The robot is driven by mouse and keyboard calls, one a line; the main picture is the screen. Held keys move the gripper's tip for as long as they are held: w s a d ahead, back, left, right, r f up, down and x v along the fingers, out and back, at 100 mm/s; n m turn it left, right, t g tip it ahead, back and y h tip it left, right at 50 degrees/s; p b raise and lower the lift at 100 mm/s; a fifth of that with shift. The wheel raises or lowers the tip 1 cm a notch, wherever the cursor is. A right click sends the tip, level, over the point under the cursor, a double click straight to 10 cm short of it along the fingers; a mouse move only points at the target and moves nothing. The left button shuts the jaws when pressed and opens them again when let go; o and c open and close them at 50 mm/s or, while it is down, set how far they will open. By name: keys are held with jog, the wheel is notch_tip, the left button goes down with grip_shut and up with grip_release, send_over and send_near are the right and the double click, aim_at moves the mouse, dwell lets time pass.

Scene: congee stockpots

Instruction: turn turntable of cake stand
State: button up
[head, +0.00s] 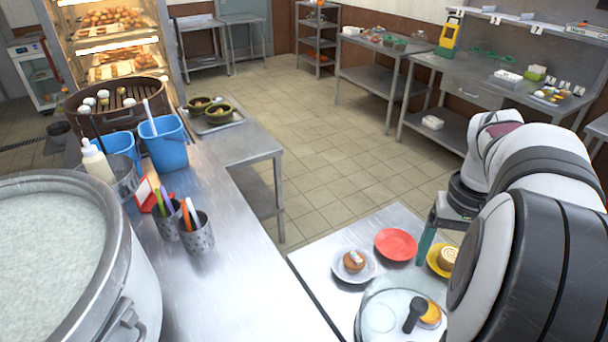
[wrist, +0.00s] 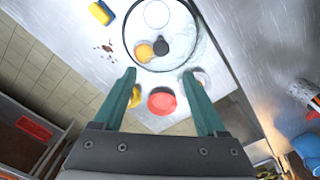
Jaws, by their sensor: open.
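The cake stand (head: 375,325) is a round, clear glass-like turntable at the bottom edge of the head view, partly cut off. It shows more fully at the top of the wrist view (wrist: 187,58), with a dark rim. A black knob (head: 414,314) is on it beside an orange-yellow pastry (head: 431,316); both also show in the wrist view, the knob (wrist: 161,47) right of the pastry (wrist: 144,52). My gripper (wrist: 160,74) has teal fingers spread wide with nothing between them. It is above the table, apart from the stand. My arm hides part of the table in the head view.
A red plate (head: 396,244), a white plate (head: 368,273) with a pastry and a yellow plate (head: 434,262) with a cake roll stand near the turntable. A yellow and blue sponge (wrist: 102,13) and dark crumbs (wrist: 106,47) lie on the table. A counter with a large pot (head: 130,290) is at left.

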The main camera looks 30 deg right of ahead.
aim_at(420, 304)
notch_tip(420, 304, down, 14)
jog(key=shift+r, duration=0.15)
grip_shut()
dwell(0.3)
dwell(1.0)
